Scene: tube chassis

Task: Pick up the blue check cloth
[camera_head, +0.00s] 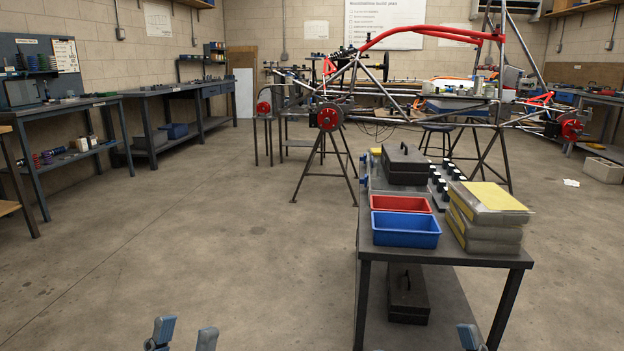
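I cannot make out a blue check cloth anywhere in the head view. My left gripper (185,335) shows at the bottom edge, left of centre. Its two fingertips stand apart with nothing between them, over bare floor. Of my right gripper (469,337) only a fingertip shows at the bottom edge, in front of the near bench, so its opening is hidden.
A dark bench (450,256) stands ahead right, bearing a blue bin (405,230), a red bin (400,203), yellow-topped stacked packs (490,215) and a black case (405,165). A tube chassis (420,95) stands behind. Workbenches (70,104) line the left wall. The left-centre floor is clear.

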